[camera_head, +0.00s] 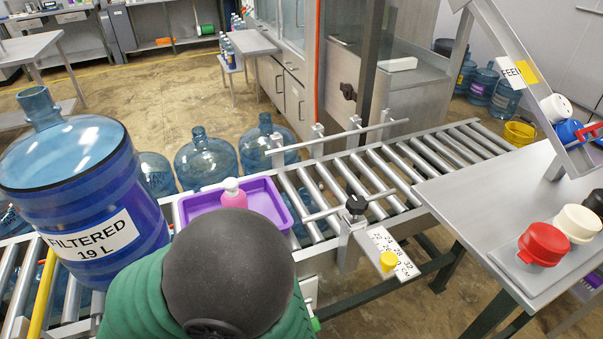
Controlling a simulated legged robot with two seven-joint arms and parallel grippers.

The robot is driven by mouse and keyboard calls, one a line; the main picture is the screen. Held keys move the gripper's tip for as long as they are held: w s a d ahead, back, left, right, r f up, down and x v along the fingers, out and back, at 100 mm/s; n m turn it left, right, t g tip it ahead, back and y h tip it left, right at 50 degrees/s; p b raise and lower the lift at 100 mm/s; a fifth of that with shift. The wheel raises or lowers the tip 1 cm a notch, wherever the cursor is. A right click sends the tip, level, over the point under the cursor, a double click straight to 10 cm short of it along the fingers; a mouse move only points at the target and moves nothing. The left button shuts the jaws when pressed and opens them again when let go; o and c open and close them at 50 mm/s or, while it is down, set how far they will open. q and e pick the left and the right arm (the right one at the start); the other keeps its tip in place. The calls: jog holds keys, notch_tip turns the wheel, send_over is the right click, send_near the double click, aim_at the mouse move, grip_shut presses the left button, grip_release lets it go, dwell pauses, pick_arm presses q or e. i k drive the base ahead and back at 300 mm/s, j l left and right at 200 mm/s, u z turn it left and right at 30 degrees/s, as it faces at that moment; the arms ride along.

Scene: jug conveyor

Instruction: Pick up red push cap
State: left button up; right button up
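The red push cap (543,243) stands upright on a grey strip at the front right, on the grey metal table (465,195). A cream cap (577,223) is right beside it, and a black cap (597,202) is partly cut off by the right edge. Nothing covers the red cap. Neither of my grippers shows in the head view.
A roller conveyor (413,157) runs left of the table. It bears a blue jug (75,185) marked FILTERED 19 L and a purple tray (268,194) with a pink bottle (233,193). A dark round shape with green below blocks the bottom middle. A slanted FEED chute (510,65) stands over the table's back.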

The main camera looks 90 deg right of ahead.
aim_at(544, 245)
jog(key=z, duration=4.4)
